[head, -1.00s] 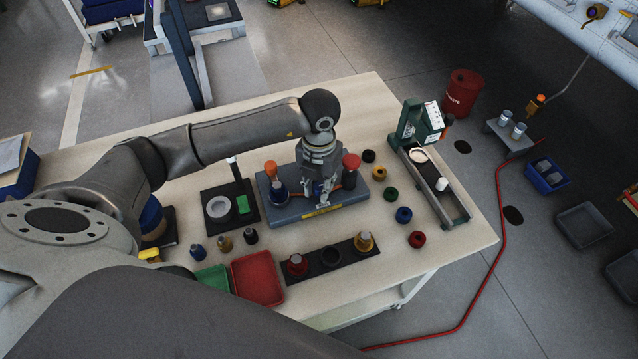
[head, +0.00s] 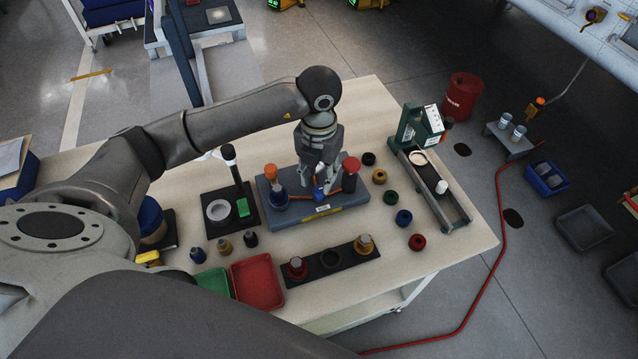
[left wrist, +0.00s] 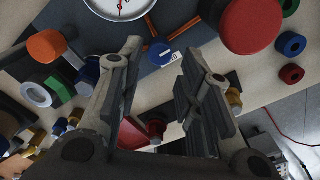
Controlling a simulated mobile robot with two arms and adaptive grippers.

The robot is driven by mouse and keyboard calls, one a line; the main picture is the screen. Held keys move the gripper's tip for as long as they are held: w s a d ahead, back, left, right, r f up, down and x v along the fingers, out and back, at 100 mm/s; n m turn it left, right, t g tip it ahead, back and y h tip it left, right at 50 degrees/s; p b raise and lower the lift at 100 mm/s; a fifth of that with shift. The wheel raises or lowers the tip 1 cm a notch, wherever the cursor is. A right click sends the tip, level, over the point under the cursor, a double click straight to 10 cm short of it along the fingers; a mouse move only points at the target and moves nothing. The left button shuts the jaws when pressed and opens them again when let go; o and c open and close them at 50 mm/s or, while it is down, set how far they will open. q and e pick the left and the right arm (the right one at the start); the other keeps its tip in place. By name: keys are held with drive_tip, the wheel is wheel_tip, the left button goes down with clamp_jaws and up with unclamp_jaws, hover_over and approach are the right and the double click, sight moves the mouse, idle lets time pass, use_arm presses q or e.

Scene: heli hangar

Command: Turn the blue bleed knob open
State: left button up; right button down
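The blue bleed knob (head: 319,191) sits on the grey-blue valve block (head: 335,217), between the orange-topped valve (head: 271,171) on the left and the red-topped valve (head: 352,164) on the right. Orange piping runs to it. My left gripper (head: 320,183) points down over the knob with its fingers apart and empty; whether a finger touches the knob cannot be told. In the left wrist view the two fingers (left wrist: 159,62) are spread, with the bleed knob (left wrist: 158,48) at the piping junction seen between them. My right gripper is out of view.
A white gauge dial (left wrist: 122,4) is partly visible. A red tray (head: 257,303), a green tray (head: 213,284) and a dark strip with red and yellow knobs (head: 331,277) lie nearer. Several coloured caps (head: 404,216) stand right of the block.

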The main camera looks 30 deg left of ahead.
sight(319, 189)
use_arm(q)
wheel_tip(319, 189, up, 7)
idle(0.3)
drive_tip(key=shift+s, duration=0.1)
idle(0.4)
